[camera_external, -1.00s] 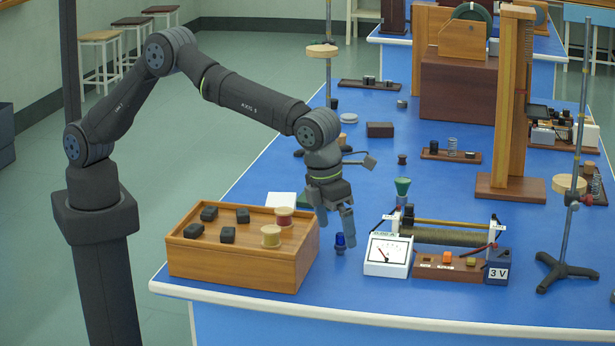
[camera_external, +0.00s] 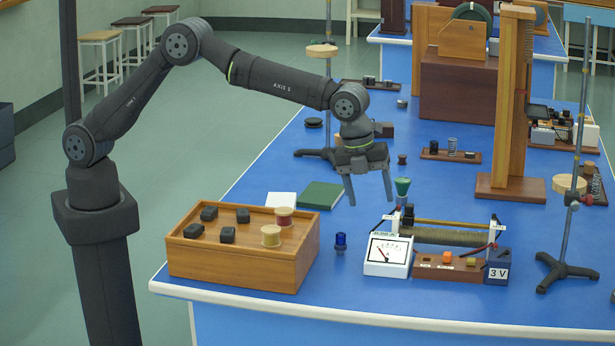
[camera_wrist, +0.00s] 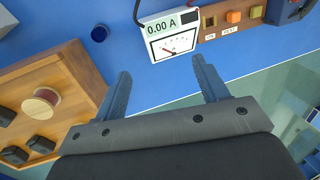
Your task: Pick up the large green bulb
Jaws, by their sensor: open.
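The large green bulb (camera_external: 403,186) stands upright on a dark base behind the white meter, at the left end of the coil apparatus in the external view. My gripper (camera_external: 370,202) is open and empty, just left of the green bulb and above the table. In the wrist view my open gripper (camera_wrist: 160,72) has nothing between its fingers, and the green bulb does not show there. A small blue bulb (camera_external: 340,242) stands on the table between the wooden box and the meter; it also shows in the wrist view (camera_wrist: 99,34).
A white ammeter (camera_external: 388,254) and a wooden switch board (camera_external: 448,267) stand in front of the coil (camera_external: 440,236). A wooden box (camera_external: 235,266) with spools and black blocks is at left. A green book (camera_external: 321,195) lies behind it. A stand (camera_external: 567,269) is at right.

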